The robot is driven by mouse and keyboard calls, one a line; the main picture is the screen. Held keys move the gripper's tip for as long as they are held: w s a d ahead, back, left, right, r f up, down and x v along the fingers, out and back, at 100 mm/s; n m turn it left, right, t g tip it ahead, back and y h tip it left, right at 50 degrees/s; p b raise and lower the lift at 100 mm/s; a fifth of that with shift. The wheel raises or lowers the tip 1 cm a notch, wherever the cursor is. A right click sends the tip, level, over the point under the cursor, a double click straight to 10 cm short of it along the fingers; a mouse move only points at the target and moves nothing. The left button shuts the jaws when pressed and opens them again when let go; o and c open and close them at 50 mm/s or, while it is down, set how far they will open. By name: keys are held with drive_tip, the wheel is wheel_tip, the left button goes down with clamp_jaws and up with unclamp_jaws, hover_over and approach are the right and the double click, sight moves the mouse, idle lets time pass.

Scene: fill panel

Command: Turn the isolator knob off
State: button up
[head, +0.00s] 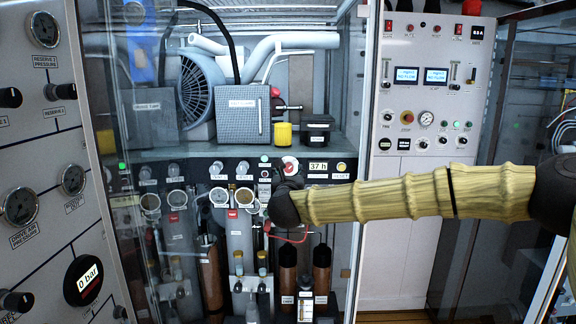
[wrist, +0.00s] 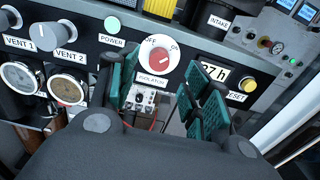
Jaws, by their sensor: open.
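The isolator knob (wrist: 159,68) is a red rotary knob on a round white plate with lettering around its top, above an "ISOLATOR" label. Its exact pointing direction is hard to read. It also shows in the head view (head: 290,166), just above my gripper. My gripper (wrist: 163,92) is open, with green ridged pads on both sides and nothing between them. In the wrist view the knob appears beyond the fingertips, between the two fingers, with no visible contact. In the head view my gripper (head: 284,196) is dark and its fingers are hard to make out.
A yellow reset button (wrist: 247,85) and an hour display (wrist: 213,73) sit right of the knob. A green power light (wrist: 112,24) and vent knobs (wrist: 66,33) are to the left. Gauges (head: 150,202) and bottles (head: 322,268) stand below. A yellow-capped part (head: 283,134) is above.

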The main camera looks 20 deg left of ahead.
sight(289, 168)
drive_tip(key=shift+p+x, duration=1.15)
drive_tip(key=shift+x, duration=1.9)
drive_tip(key=c, duration=1)
drive_tip(key=shift+a, duration=0.15)
drive_tip(key=shift+c, duration=0.2)
drive_tip(key=shift+f, duration=0.1)
